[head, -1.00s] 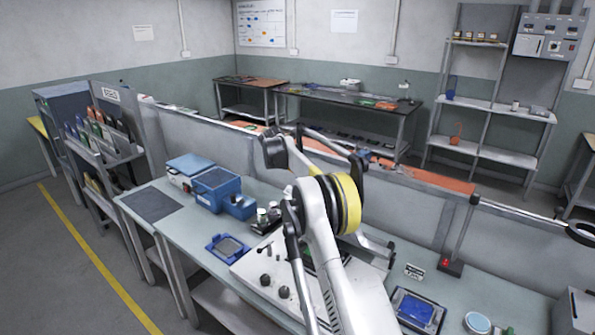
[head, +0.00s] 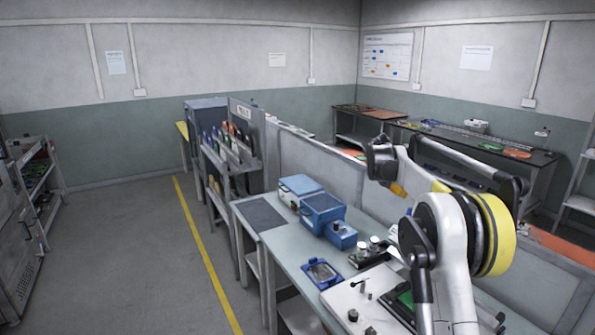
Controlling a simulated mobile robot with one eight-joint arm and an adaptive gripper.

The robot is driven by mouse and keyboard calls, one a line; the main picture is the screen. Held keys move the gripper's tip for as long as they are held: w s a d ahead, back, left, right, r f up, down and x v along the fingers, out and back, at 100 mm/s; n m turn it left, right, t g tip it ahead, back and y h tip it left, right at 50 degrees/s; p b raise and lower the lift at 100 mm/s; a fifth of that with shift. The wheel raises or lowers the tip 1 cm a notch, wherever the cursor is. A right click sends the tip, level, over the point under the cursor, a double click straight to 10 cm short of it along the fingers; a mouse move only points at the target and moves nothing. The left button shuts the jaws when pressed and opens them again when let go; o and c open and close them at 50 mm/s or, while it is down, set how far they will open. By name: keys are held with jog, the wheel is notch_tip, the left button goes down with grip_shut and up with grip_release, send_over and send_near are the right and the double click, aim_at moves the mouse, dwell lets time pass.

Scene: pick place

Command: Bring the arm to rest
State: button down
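My arm (head: 452,250) rises from the bottom right of the head view, in white links with black joints and a yellow-ringed joint. It bends at the top, with a dark joint (head: 382,158) on the left and a dark link running back to the right. The arm stands above the right part of the workbench and hides some of it. I cannot make out the gripper's fingers or anything held in them.
The workbench (head: 286,250) carries blue boxes (head: 322,212), a blue tray (head: 321,272) and a white panel with knobs (head: 362,303). A grey partition (head: 315,168) runs behind it. A rack with bottles (head: 228,140) stands beyond. The floor (head: 130,240) at left is open.

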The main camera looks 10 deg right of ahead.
jog(key=s+a+r+m+t+y+b, duration=0.25)
jog(key=s+a+m+b, duration=0.65)
jog(key=s+a, duration=1.05)
jog(key=s+a+f+m+y+b, duration=0.1)
jog(key=s+a+f+m, duration=0.3)
jog(key=s, duration=0.5)
jog(key=s+a+f+m+y+b, duration=0.1)
jog(key=s+a+f+m+y, duration=0.1)
jog(key=s+a+f+m, duration=0.2)
jog(key=s+a+f+m+y+b, duration=0.1)
jog(key=s+a+f+m, duration=0.2)
jog(key=s+f+m, duration=0.4)
jog(key=s+f, duration=0.3)
jog(key=s, duration=0.4)
jog(key=shift+s+a+f+y, duration=0.3)
jog(key=shift+a+f+y, duration=0.05)
jog(key=shift+a, duration=0.05)
